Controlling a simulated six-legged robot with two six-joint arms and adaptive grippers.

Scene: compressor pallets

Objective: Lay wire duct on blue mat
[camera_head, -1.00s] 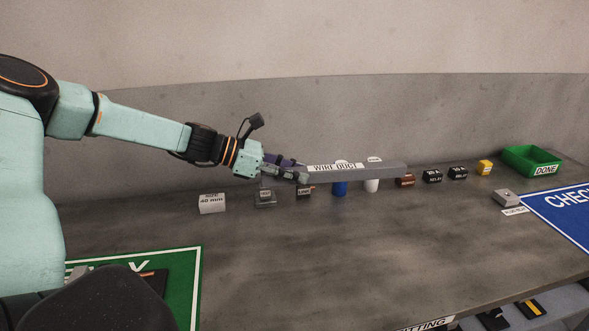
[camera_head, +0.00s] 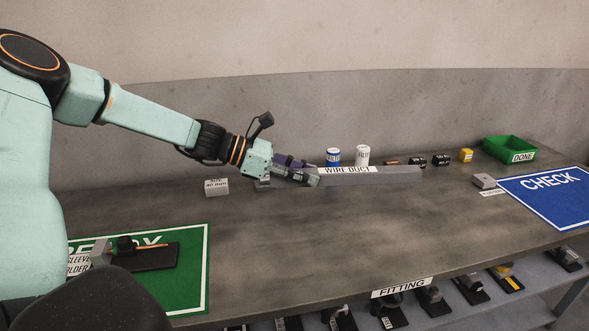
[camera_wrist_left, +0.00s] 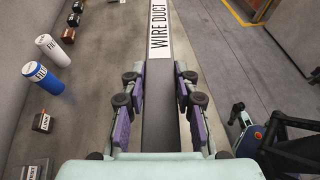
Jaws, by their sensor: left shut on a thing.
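The wire duct (camera_head: 385,176) is a long grey bar with a white label. My left gripper (camera_head: 312,177) is shut on its left end and holds it roughly level over the bench, its free end pointing right. In the left wrist view, the wire duct (camera_wrist_left: 158,75) runs away from between the two purple-padded fingers of the gripper (camera_wrist_left: 158,115). The blue mat (camera_head: 560,205), marked CHECK, lies at the right of the bench, apart from the duct's free end. My right gripper is not in view.
A blue can (camera_head: 333,157) and a white can (camera_head: 362,155) stand behind the duct. Small blocks and a green DONE bin (camera_head: 510,150) line the back. A grey block (camera_head: 484,181) sits beside the blue mat. A green mat (camera_head: 190,285) lies front left. The bench middle is clear.

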